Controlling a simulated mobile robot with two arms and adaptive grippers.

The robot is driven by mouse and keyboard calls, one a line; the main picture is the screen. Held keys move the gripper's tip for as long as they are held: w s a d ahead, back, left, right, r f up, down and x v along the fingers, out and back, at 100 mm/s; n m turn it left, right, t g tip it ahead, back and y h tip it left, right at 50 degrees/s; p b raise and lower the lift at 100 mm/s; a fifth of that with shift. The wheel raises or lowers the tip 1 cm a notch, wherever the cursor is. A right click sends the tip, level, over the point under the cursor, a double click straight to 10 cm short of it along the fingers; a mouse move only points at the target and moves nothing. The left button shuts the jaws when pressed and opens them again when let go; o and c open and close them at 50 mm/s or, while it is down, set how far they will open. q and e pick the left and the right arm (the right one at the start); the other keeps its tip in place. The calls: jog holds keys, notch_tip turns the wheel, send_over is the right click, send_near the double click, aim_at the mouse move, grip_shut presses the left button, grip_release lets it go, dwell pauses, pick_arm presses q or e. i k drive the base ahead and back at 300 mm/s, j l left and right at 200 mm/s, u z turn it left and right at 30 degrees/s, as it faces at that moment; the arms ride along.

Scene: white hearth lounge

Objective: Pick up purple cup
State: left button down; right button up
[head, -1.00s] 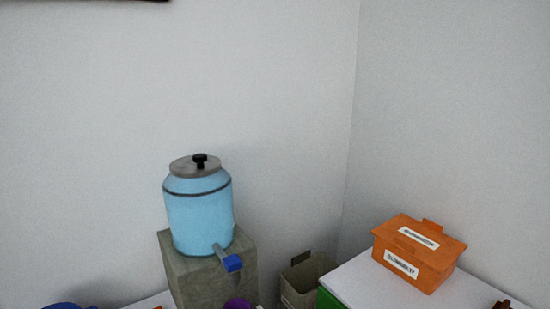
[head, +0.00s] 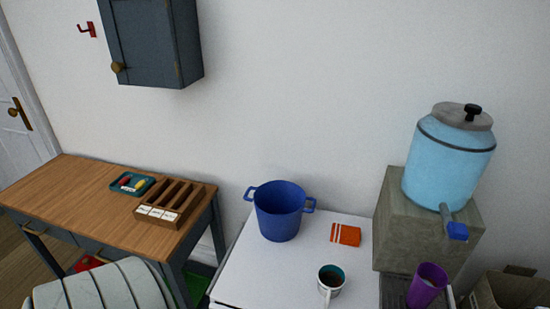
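The purple cup (head: 427,286) stands at the lower right of the head view. It is below the blue tap of the light blue drink dispenser (head: 449,164), which sits on a grey block stand (head: 398,235). The cup appears to rest on a dark slatted tray (head: 395,291) and leans slightly in the picture. Its lower end is close to the bottom edge of the view. Neither of my grippers is in view.
A white counter (head: 258,266) holds a blue pot (head: 279,211), an orange cloth (head: 345,234) and a mug (head: 330,282) left of the cup. A wooden desk (head: 90,205) and striped chair (head: 95,290) stand left. A dark cabinet (head: 150,45) hangs above. An open box (head: 505,290) is right.

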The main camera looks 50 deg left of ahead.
aim_at(430, 280)
jog(key=u, duration=1.4)
jog(key=l+z, duration=0.3)
jog(key=z, duration=0.15)
jog(key=l+z, duration=0.4)
jog(key=j, duration=0.1)
